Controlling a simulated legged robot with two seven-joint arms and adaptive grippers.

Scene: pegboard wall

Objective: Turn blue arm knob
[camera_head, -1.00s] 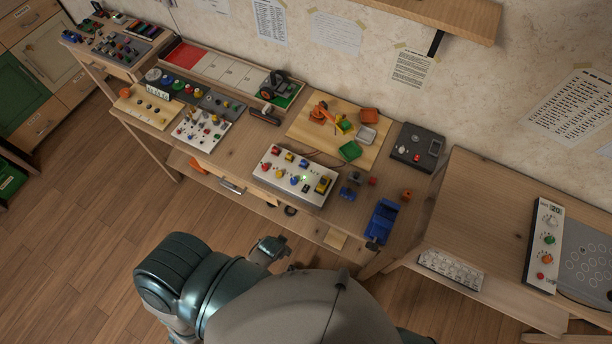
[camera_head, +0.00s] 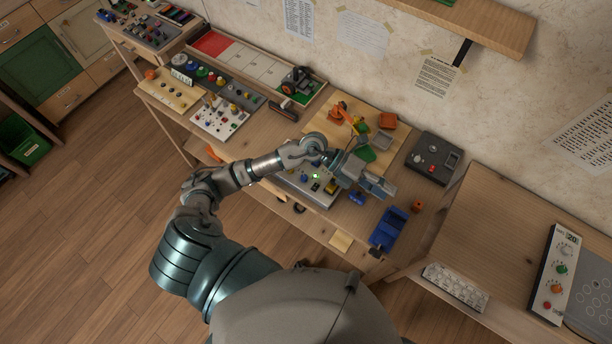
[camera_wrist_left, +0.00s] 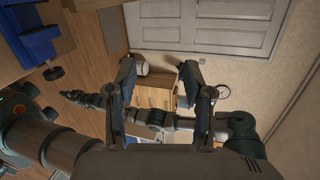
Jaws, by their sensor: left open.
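A white control panel (camera_head: 291,184) with coloured knobs lies on the middle of the workbench. A blue knob (camera_head: 304,178) shows on it beside a lit green light; my left arm hides much of the panel's back part. The panel cannot be made out in that view. My right gripper does not show.
A wooden board (camera_head: 385,111) with a small orange crane model (camera_head: 341,113) lies behind the panel. A dark box (camera_head: 433,158) and a blue holder (camera_head: 389,229) stand to the right. Another white panel with switches (camera_head: 220,119) is to the left.

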